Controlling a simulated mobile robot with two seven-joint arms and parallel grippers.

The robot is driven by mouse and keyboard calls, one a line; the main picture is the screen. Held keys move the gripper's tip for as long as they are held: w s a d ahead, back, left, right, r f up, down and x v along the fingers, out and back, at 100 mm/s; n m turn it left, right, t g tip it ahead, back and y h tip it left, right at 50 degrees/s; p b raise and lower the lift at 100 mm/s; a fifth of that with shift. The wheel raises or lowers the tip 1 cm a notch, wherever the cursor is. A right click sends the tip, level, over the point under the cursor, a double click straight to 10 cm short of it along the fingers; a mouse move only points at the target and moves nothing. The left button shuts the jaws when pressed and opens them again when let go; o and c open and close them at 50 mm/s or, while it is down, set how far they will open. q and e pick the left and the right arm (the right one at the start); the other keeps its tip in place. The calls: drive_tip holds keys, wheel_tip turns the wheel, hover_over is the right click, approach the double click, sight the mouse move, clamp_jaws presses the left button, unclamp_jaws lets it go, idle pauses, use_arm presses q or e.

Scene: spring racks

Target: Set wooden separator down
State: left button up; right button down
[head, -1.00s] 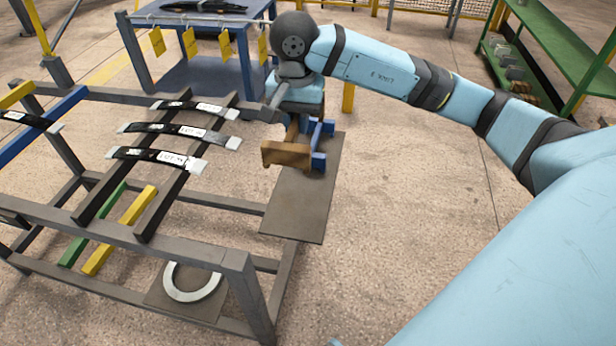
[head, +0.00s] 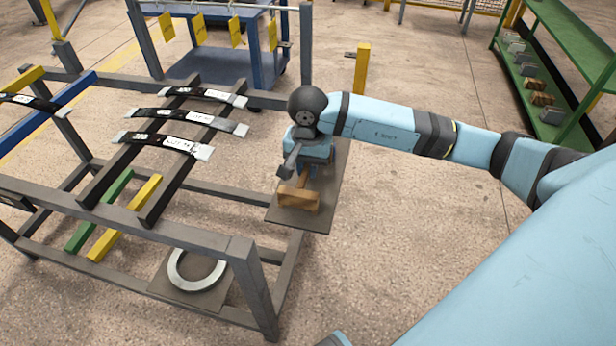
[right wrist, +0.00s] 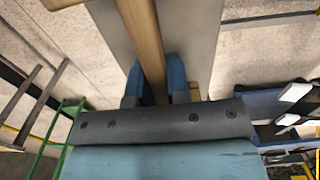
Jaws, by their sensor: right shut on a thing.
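The wooden separator (head: 299,198) is a brown wooden piece with a crossbar at its near end. It is at or just above the grey plate (head: 312,217) beside the rack; I cannot tell whether it touches. My right gripper (right wrist: 160,88) is shut on the separator's bar, which runs between its two blue fingers in the right wrist view (right wrist: 142,35). In the head view the right gripper (head: 308,172) is mostly hidden below the wrist. My left gripper is not in view.
A grey metal rack (head: 240,262) stands at the left with several black leaf springs (head: 168,143) across its bars. A metal ring (head: 197,270) lies low in the rack. A blue cart (head: 265,50) is behind. Green shelves (head: 565,60) stand at right. Floor right of the plate is clear.

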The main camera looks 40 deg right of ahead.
sight(308, 189)
wheel_tip(308, 189, down, 3)
drive_tip(key=shift+f, duration=0.25)
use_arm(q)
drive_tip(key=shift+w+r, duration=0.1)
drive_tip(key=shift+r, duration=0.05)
use_arm(e)
drive_tip(key=shift+f+b, duration=0.15)
drive_tip(key=shift+b, duration=0.25)
drive_tip(key=c, duration=1.1)
unclamp_jaws()
drive_tip(key=shift+r, duration=0.2)
